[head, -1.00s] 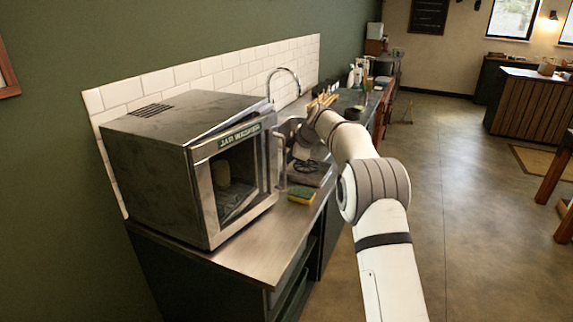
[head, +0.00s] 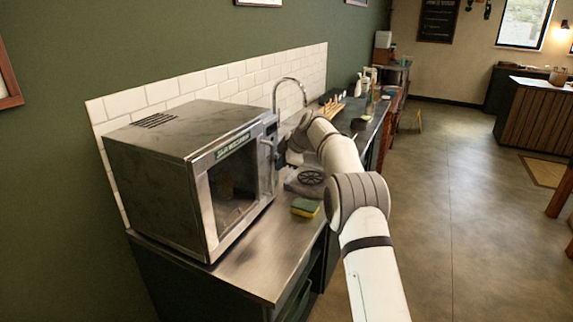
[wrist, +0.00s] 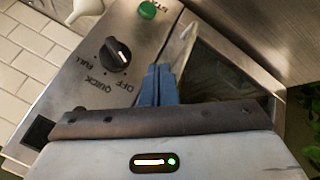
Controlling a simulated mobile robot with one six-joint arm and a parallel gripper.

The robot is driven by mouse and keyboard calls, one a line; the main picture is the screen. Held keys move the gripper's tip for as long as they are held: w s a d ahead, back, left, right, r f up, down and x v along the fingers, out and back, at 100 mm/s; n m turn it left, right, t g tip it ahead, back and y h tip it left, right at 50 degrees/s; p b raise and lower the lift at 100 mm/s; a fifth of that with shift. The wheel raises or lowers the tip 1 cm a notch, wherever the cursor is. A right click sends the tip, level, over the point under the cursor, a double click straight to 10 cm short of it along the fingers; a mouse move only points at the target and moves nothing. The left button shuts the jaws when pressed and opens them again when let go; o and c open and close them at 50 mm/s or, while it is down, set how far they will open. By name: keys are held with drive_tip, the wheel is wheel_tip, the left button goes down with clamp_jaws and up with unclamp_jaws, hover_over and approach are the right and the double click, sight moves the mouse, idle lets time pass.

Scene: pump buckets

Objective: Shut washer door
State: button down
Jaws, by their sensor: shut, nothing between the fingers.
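The washer (head: 170,155) is a grey metal box on the counter with a glass-windowed door (head: 235,190) on its front. The door looks flush or nearly flush with the body; I cannot tell whether it is latched. Its vertical handle (head: 268,168) is at the right side. In the wrist view the control panel shows a black knob (wrist: 117,52) and a green start button (wrist: 147,9), with the dark door window (wrist: 225,72) beside them. My gripper (wrist: 160,72) has its blue fingers shut and empty, close in front of the panel's edge by the door. In the head view it is partly hidden beside the handle.
A green and yellow sponge (head: 305,207) lies on the counter (head: 255,255) right of the washer. The sink and a curved faucet (head: 290,82) are behind my arm. A wooden rack (head: 332,108) stands farther back.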

drive_tip(key=w+d+r+p, duration=0.1)
drive_tip(key=d+r+p, duration=0.2)
drive_tip(key=d+r, duration=0.65)
drive_tip(key=s+d+r+m+h, duration=0.1)
drive_tip(key=s+r+m, duration=0.35)
drive_tip(key=s, duration=0.35)
drive_tip(key=s+d+r+m+h, duration=0.2)
drive_tip(key=s+r+m, duration=0.25)
drive_tip(key=s, duration=0.45)
drive_tip(key=s+d+f+m+h, duration=0.1)
drive_tip(key=s+f+m, duration=0.2)
drive_tip(key=s, duration=1)
drive_tip(key=s+d+f+m+h, duration=0.1)
drive_tip(key=s+f+m, duration=0.3)
drive_tip(key=s, duration=0.9)
drive_tip(key=s+d+f+m+g+h, duration=0.1)
drive_tip(key=s+d+f+m, duration=0.1)
drive_tip(key=s+f, duration=0.5)
drive_tip(key=s+m, duration=0.1)
drive_tip(key=s, duration=0.4)
drive_tip(key=shift+s+d+f+m+b, duration=0.15)
drive_tip(key=shift+s+d+m+b, duration=0.15)
drive_tip(key=shift+s, duration=0.1)
